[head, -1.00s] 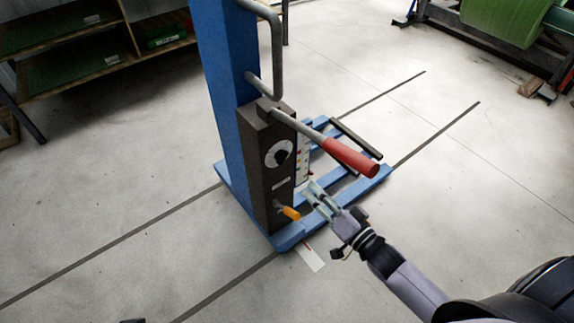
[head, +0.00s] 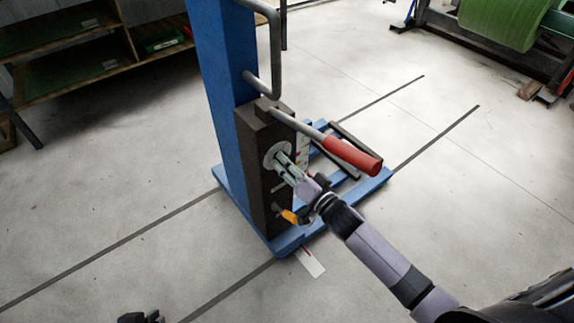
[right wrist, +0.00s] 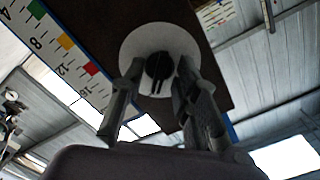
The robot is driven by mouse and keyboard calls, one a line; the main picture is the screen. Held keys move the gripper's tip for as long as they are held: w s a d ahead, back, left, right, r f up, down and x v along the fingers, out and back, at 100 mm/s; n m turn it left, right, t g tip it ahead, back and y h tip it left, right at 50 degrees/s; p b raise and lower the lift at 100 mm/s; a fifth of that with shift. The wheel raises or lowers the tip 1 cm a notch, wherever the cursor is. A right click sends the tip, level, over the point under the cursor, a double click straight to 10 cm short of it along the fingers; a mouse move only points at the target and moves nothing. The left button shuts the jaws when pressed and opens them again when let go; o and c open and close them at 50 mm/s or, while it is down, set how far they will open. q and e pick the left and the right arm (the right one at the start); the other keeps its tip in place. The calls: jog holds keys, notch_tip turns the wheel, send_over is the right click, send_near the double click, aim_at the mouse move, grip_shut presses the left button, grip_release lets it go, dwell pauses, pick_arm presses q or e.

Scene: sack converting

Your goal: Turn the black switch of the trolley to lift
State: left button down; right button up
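The trolley (head: 228,95) is a blue post on a blue base with a dark control box (head: 252,160) on its side. Its black switch (right wrist: 159,67) sits on a round white plate (right wrist: 130,50) in the right wrist view. In the head view my gripper hides the switch, and only part of the plate (head: 271,153) shows. My right gripper (head: 284,163) is at the plate. In the wrist view its fingers (right wrist: 158,75) are apart, one on each side of the switch; I cannot tell whether they touch it. Only a small dark part, perhaps of my left arm, shows at the bottom edge.
A red-handled lever (head: 352,156) sticks out just above my right gripper. An orange-handled lever (head: 290,216) is just below it. A scale strip (right wrist: 70,50) is beside the plate. Shelves (head: 70,60) stand at the back left; the floor around is open.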

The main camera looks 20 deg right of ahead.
jog(key=shift+c, duration=0.3)
grip_shut()
pick_arm(q)
jog(key=s+a+r+g+p, duration=0.1)
jog(key=s+g+p, duration=0.1)
jog(key=s+p, duration=0.15)
jog(key=s+p+x, duration=0.1)
jog(key=x, duration=0.7)
jog(key=shift+f+g+p, duration=0.25)
jog(key=shift+g+p, duration=0.05)
pick_arm(e)
jog(key=shift+d+n, duration=0.1)
jog(key=shift+n, duration=8.8)
pick_arm(q)
jog(key=shift+s+a, duration=0.1)
jog(key=shift+s, duration=0.05)
